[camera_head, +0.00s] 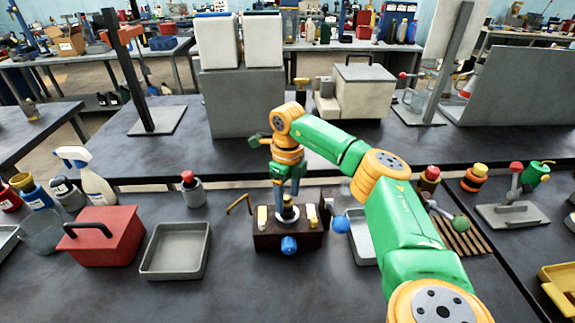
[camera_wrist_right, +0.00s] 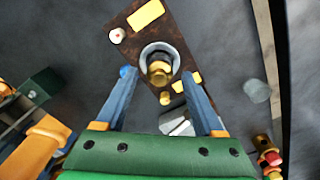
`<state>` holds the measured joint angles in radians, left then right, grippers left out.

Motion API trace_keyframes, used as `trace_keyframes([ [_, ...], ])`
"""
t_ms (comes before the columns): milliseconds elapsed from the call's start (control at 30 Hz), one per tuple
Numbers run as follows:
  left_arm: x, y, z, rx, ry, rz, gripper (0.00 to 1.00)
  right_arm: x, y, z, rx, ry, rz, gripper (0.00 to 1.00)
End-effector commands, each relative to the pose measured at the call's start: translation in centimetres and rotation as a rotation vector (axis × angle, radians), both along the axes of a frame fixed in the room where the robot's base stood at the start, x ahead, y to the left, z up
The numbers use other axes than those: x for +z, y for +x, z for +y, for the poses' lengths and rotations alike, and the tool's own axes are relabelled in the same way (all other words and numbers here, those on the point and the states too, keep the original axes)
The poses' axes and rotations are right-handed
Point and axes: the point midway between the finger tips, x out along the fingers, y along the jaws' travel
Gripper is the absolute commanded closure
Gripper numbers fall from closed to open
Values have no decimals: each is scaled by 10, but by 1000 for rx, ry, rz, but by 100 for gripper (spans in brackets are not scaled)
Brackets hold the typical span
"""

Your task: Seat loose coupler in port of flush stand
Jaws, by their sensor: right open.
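The flush stand (camera_head: 270,240) is a dark brown block with yellow pieces and a blue knob on its front, in the middle of the near bench. Its port (camera_wrist_right: 146,49) is a pale grey ring on the top face. A brass coupler with a black band (camera_wrist_right: 160,68) shows upright within the ring in the right wrist view; I cannot tell how deep it sits. My right gripper (camera_wrist_right: 158,74) points down over the stand, its blue fingers apart on either side of the coupler, with gaps visible. It also shows in the head view (camera_head: 287,192). My left gripper is not in view.
A grey tray (camera_head: 147,262) and a red toolbox (camera_head: 118,240) lie left of the stand. A bent brass handle (camera_head: 240,204) rises at its left side. Another tray (camera_head: 357,236) and a wooden rack (camera_head: 462,236) lie to the right, partly behind my arm.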

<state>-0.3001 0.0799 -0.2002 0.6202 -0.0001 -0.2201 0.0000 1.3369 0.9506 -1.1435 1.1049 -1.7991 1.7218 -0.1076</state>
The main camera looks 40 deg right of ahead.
Motion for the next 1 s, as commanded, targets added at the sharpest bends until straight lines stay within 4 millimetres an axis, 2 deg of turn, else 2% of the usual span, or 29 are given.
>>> trace_keyframes([
  [33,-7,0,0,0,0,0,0,10,2,0,0,1,-9,30],
  [200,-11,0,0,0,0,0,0,59,2,0,-1,2,-8,30],
  [300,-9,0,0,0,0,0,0,82,1,0,-1,1,-5,30],
  [400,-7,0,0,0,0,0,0,94,1,0,0,1,-3,30],
  [1000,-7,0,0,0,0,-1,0,98,1,0,0,0,-1,30],
])
